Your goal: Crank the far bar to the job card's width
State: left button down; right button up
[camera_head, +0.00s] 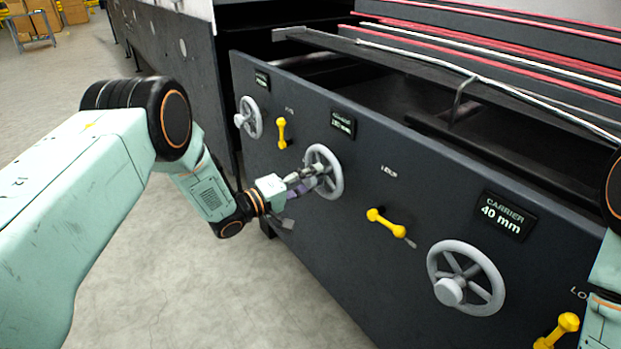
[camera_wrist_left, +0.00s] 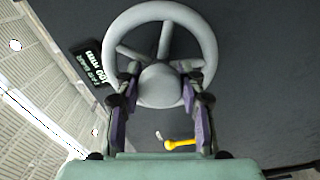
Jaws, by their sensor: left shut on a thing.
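A grey spoked handwheel (camera_head: 335,184) sits in the middle of the dark front panel; it fills the upper middle of the left wrist view (camera_wrist_left: 203,32). My left gripper (camera_head: 318,172) is at this wheel. In the left wrist view its fingers (camera_wrist_left: 160,95) close on both sides of the wheel's round grey knob (camera_wrist_left: 160,84). A small display (camera_head: 343,123) is above the wheel; its digits are too blurred to read surely. I cannot tell which bar in the machine is the far bar. No job card shows. My right gripper is out of view.
A second handwheel (camera_head: 249,118) is at left. A third (camera_head: 490,272) is at right under a display (camera_head: 503,213) reading CARRIER 40 mm. Yellow levers (camera_head: 282,133) (camera_head: 386,223) (camera_head: 557,330) stick out between and beside the wheels. The floor (camera_head: 210,290) before the panel is clear.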

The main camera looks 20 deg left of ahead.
pick_arm(q)
jog(key=shift+n, duration=0.4)
jog(key=c, duration=0.8)
grip_release()
jog(key=shift+o, duration=0.2)
jog(key=shift+s+a, duration=0.1)
jog(key=v, duration=1.1)
jog(key=shift+s+a, duration=0.2)
jog(key=shift+s, duration=0.1)
